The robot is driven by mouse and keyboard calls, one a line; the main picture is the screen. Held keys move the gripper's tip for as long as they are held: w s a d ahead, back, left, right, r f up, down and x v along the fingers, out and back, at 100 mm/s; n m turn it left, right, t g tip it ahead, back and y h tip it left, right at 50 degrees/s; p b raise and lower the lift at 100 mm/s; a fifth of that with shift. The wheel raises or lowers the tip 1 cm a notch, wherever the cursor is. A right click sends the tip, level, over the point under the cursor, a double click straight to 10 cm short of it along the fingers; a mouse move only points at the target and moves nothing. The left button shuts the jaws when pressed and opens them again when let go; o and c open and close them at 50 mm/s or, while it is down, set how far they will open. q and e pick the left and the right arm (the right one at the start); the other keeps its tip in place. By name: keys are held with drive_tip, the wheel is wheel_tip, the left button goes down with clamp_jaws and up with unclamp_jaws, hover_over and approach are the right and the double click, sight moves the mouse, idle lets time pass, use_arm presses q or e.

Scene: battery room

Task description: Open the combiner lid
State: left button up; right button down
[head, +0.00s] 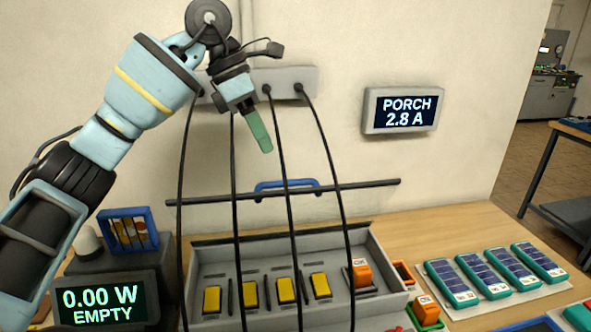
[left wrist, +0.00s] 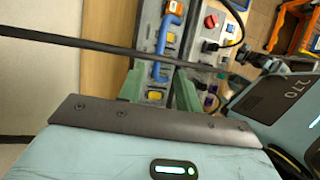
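The grey combiner box (head: 375,262) sits on the wooden bench. Its yellow switches (head: 286,290) show in a row, with an orange block (head: 361,273) at its right end. A blue handle (head: 287,186) sits at a long dark bar (head: 367,186) above the box's back edge; I cannot tell how far the lid is open. The handle also shows in the left wrist view (left wrist: 170,32). My left gripper (head: 262,142) is above the handle, pointing down, not touching it. Its green fingers (left wrist: 158,92) are apart with nothing held. My right gripper is not in view.
Several black cables (head: 322,140) hang from a wall plate (head: 284,76) in front of the box, close to my left gripper. A 0.00 W display (head: 100,302) stands at left. Teal modules (head: 497,269) lie at right. A PORCH display (head: 403,110) is on the wall.

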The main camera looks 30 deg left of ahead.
use_arm(q)
hover_over(286, 208)
drive_tip(key=w+a, duration=0.2)
drive_tip(key=f, duration=0.7)
drive_tip(key=shift+s+a, duration=0.1)
drive_tip(key=shift+s, duration=0.15)
drive_tip(key=shift+c, duration=0.2)
clamp_jaws()
